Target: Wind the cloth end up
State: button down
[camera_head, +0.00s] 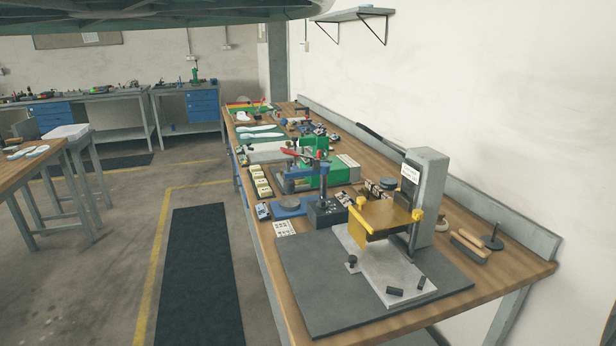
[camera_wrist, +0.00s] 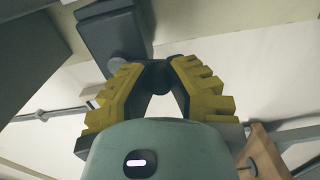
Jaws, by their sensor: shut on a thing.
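I cannot make out a cloth or its end in either view. My gripper (camera_wrist: 157,78) shows in the wrist view, its two yellow-padded fingers angled together at the tips. The fingertips are shut on a small dark part; its shape is mostly hidden between them, and I cannot tell what it belongs to. A dark grey block (camera_wrist: 106,33) is just beyond the fingertips. My gripper is not in the head view.
A long wooden workbench (camera_head: 532,262) runs along the right wall. It bears a press with a yellow plate (camera_head: 383,217), a green machine (camera_head: 313,172) and small parts. A dark floor mat (camera_head: 197,270) lies in the clear aisle. A large dark round structure (camera_head: 160,12) overhangs the top left.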

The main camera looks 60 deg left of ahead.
jog(key=shift+d+f+n, duration=0.1)
jog(key=shift+d+n, duration=0.2)
jog(key=shift+n, duration=0.8)
jog(key=shift+s, duration=0.1)
jog(key=c, duration=0.9)
grip_release()
jog(key=shift+d, duration=0.1)
jog(key=shift+o, duration=0.2)
jog(key=shift+s, duration=0.1)
jog(key=v, duration=1.1)
jog(key=shift+s, duration=0.4)
